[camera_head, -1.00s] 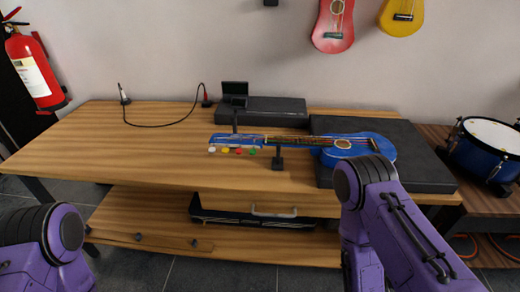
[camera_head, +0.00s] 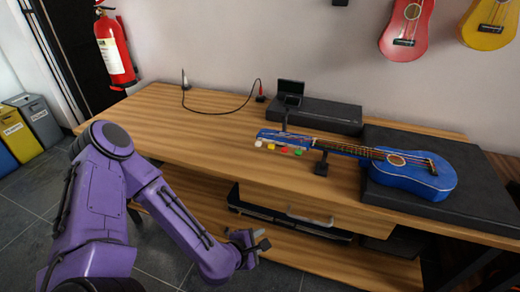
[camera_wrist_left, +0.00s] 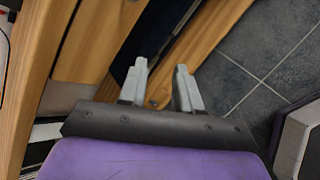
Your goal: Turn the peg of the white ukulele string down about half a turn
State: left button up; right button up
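A blue ukulele (camera_head: 402,172) lies on the workbench, its body on a black pad at the right and its neck on a small black stand. Its headstock (camera_head: 283,138) points left. Coloured pegs hang along the near edge of the headstock: the white peg (camera_head: 258,144) is farthest left, then yellow, red and green. My left gripper (camera_head: 262,240) is in front of the bench, below the top and well short of the pegs. In the left wrist view the fingers (camera_wrist_left: 160,85) are apart with nothing between them. My right gripper is not in view.
A black tuner-like box with a small screen (camera_head: 290,88) stands behind the headstock, with a cable (camera_head: 222,112) to its left. The drawer handle (camera_head: 310,216) and lower shelf are near my left gripper. The left of the benchtop (camera_head: 160,120) is clear.

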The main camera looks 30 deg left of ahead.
pick_arm(q)
jog(key=w+a+r+n+t+y, duration=0.1)
jog(key=w+a+r+n+t, duration=0.1)
jog(key=w+a+r+n, duration=0.3)
jog(key=w+r+n+t+y, duration=0.1)
jog(key=r+n+t, duration=0.25)
jog(key=r, duration=0.25)
jog(key=n+t+y, duration=0.1)
jog(key=n+y, duration=0.2)
jog(key=n, duration=0.2)
send_near(257, 146)
jog(key=x, duration=0.8)
jog(key=shift+w, duration=0.2)
jog(key=shift+w+a+n, duration=0.15)
jog(key=shift+w+n, duration=0.1)
jog(key=shift+w, duration=0.25)
grip_shut()
